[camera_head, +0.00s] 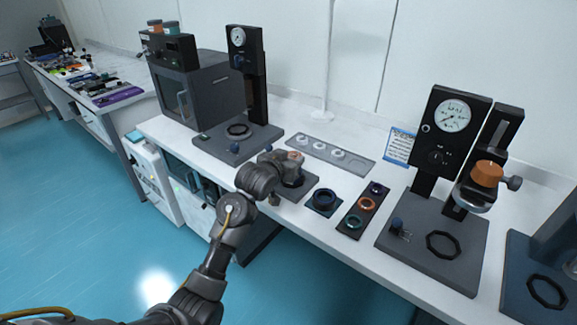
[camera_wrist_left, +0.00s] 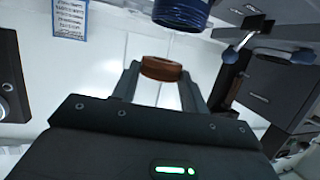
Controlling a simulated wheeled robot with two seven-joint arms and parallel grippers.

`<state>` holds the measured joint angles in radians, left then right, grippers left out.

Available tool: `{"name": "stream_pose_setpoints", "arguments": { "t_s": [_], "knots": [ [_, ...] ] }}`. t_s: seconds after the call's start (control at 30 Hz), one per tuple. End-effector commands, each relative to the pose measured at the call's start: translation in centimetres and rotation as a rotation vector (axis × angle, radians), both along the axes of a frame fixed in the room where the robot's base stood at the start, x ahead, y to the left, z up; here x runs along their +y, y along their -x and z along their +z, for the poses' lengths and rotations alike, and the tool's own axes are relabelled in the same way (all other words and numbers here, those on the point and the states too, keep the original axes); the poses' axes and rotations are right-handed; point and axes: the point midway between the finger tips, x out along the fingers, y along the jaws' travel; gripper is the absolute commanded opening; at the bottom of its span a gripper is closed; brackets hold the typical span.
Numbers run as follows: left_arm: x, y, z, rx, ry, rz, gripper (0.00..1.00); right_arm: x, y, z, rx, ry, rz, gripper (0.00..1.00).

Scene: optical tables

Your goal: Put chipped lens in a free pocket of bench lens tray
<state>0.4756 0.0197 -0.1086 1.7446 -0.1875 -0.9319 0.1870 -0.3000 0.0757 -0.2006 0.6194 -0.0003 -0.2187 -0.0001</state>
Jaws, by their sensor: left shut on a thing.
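My left gripper (camera_head: 290,168) is over the bench, in front of the grey tray. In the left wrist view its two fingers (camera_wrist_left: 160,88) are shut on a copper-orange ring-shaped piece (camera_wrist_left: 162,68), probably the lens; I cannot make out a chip. The piece shows only as a small orange patch in the head view (camera_head: 293,155). A long grey tray (camera_head: 357,165) lies behind the gripper with several pale round pieces in it. A black tray (camera_head: 344,229) to the right holds a blue, an orange and a teal ring. I cannot tell which is the bench lens tray. My right gripper is not in view.
A dark blue ring (camera_head: 324,199) on a black base stands between the gripper and the black tray. A dial-gauge stand (camera_head: 245,75) stands behind left, next to a grey oven-like box (camera_head: 215,93). Another gauge stand (camera_head: 437,236) with an orange-topped part stands at right.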

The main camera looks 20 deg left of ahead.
Motion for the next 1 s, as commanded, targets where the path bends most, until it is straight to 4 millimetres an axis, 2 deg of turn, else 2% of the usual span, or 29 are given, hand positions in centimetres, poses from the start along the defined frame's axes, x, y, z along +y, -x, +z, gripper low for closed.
{"name": "stream_pose_setpoints", "arguments": {
  "t_s": [0.17,0.27,0.33,0.5,0.93,0.97,1.0],
  "knots": [
    [0.2,-0.3,-0.4,0.001,0.0,0.001,0.21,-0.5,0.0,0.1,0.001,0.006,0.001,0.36],
    [0.8,-1.0,-1.5,0.003,0.0,0.003,0.21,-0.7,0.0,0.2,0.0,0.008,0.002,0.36],
    [0.7,-1.0,-2.2,0.006,0.001,0.001,0.21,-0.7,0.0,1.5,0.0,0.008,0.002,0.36],
    [0.7,-0.9,-3.9,0.001,-0.001,0.002,0.21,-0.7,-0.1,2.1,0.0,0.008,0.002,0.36],
    [0.7,-1.0,-4.5,-0.001,0.0,0.002,0.21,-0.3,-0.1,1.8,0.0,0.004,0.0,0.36],
    [0.7,-1.0,-4.5,-0.001,0.0,0.002,0.45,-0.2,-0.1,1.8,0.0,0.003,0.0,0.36],
    [0.7,-1.0,-4.5,-0.001,0.0,0.002,0.5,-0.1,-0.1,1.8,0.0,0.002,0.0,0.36]
  ]
}}
